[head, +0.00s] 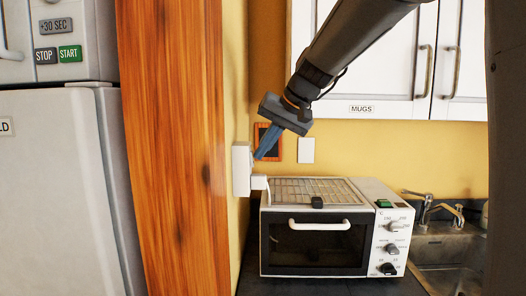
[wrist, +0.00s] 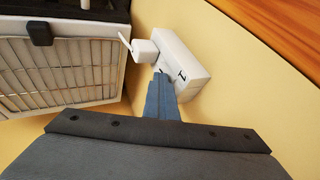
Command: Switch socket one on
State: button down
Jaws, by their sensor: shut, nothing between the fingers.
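Socket one is a white box (head: 241,170) on the yellow side wall, left of the toaster oven. In the wrist view the white socket box (wrist: 178,48) bears a black "1". A white plug (wrist: 144,50) with a cable sits in it; the plug (head: 259,182) also shows in the head view. My gripper (head: 258,156) is shut and empty, its blue fingers pointing down at the socket. In the wrist view the fingertips (wrist: 161,78) are at the box face, between plug and numeral. I cannot tell whether they touch. A small dark spot shows at the tips; the switch itself is mostly hidden.
A white toaster oven (head: 315,240) stands on the counter just below and right of the socket; its rack top (wrist: 65,75) fills the left of the wrist view. A wooden panel (head: 170,140) stands at left. Wall cupboards (head: 375,60) hang above; a sink (head: 445,250) is at right.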

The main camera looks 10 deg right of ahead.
jog(key=shift+s+d, duration=0.1)
jog(key=shift+d, duration=0.25)
jog(key=d+f+b+v, duration=0.1)
jog(key=d+b+v, duration=0.1)
jog(key=v, duration=1)
jog(key=shift+b, duration=0.4)
jog(key=shift+f+b, duration=0.1)
jog(key=shift+b, duration=0.25)
